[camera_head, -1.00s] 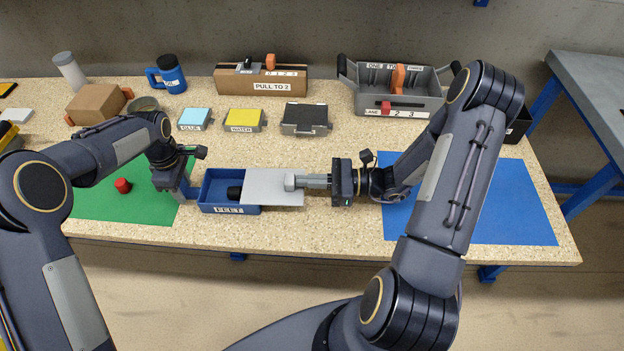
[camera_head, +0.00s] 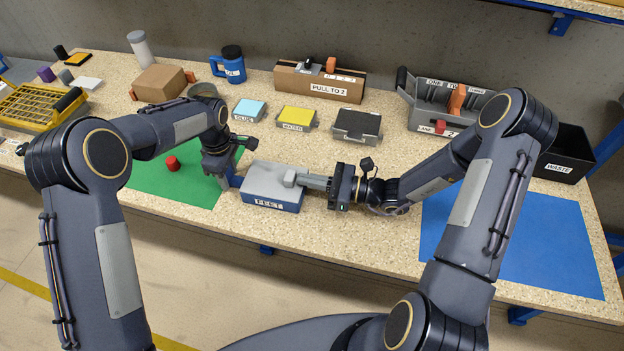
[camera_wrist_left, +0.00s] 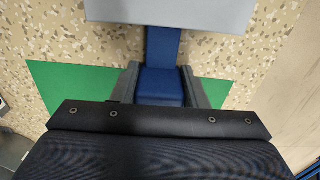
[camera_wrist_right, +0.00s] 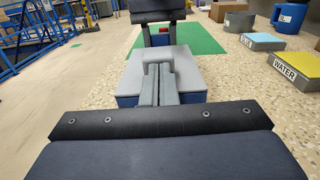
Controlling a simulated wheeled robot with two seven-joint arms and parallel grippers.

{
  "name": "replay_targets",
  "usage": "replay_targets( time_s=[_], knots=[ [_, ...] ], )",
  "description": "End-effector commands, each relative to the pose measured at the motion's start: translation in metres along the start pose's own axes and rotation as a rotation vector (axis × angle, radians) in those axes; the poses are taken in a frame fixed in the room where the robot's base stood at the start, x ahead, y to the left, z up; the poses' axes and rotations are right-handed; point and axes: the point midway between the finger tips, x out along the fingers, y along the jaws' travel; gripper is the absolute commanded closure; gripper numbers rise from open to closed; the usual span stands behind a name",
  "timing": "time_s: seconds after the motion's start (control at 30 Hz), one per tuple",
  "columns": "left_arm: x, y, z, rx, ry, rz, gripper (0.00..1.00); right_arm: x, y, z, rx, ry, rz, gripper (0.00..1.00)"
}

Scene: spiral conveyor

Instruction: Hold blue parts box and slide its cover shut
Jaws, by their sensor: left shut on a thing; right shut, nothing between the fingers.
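The blue parts box (camera_head: 262,205) stands upright near the table's front edge, between my grippers. Its grey cover (camera_head: 265,180) lies over the whole top, and the inside is hidden. In the left wrist view a blue tab or handle (camera_wrist_left: 163,85) of the box lies between the fingers of my left gripper (camera_wrist_left: 163,92), which is shut on it. My left gripper (camera_head: 230,180) is at the box's left end. My right gripper (camera_head: 300,180) is shut and empty, with its fingertips at the raised grey block on the cover. The right wrist view also shows the cover (camera_wrist_right: 190,68).
A red knob-like piece (camera_head: 173,163) stands on the green mat (camera_head: 150,185) at left. A blue mat (camera_head: 510,240) lies at right. Behind the box are the glue box (camera_head: 250,110), water box (camera_head: 297,118) and a dark box (camera_head: 357,125). A black waste bin (camera_head: 565,155) is at right.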

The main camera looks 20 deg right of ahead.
Motion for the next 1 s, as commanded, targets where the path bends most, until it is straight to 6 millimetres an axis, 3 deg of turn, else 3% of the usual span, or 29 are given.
replay_targets(
  time_s=[0.6,0.8,1.0],
  knots=[
    [0.004,-0.002,0.002,0.001,-0.003,-0.007,0.97,-0.12,0.0,-0.001,-0.002,0.003,-0.004,1.0],
    [0.004,-0.002,0.002,0.001,-0.004,-0.007,0.97,-0.135,0.0,0.0,-0.001,0.0,-0.001,1.0],
    [0.004,-0.002,0.002,0.001,-0.004,-0.008,0.97,-0.137,0.001,0.0,0.0,0.0,0.0,1.0]
  ],
)
